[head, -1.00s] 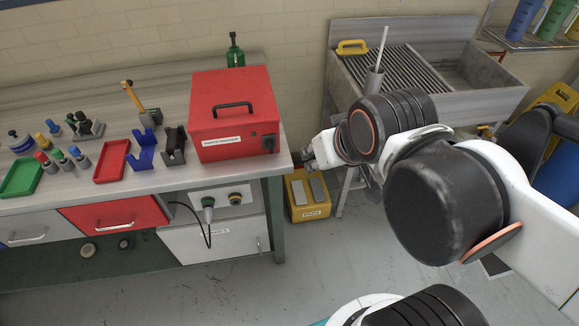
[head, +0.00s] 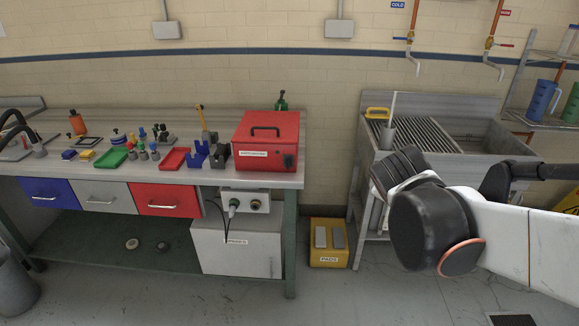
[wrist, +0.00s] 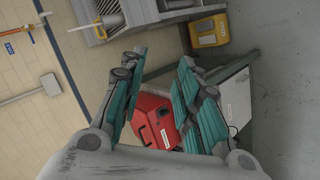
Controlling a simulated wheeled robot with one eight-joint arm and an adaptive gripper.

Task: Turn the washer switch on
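The red parts washer box (head: 262,150) stands at the right end of the workbench, lid handle on top. A dark rotary switch (head: 289,161) sits on the right of its front face; its setting is too small to read. In the wrist view the red box (wrist: 146,106) shows between the fingers, tilted, with a dark switch on its face (wrist: 164,136). My gripper (wrist: 162,62) has its two teal-padded fingers wide apart with nothing between them, away from the box. In the head view my gripper is hidden behind my arm.
The workbench (head: 60,170) holds trays and small bottles left of the box. A socket panel (head: 243,201) with a plug hangs below. A yellow pads bin (head: 329,243) stands on the floor, a metal sink (head: 480,145) to the right.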

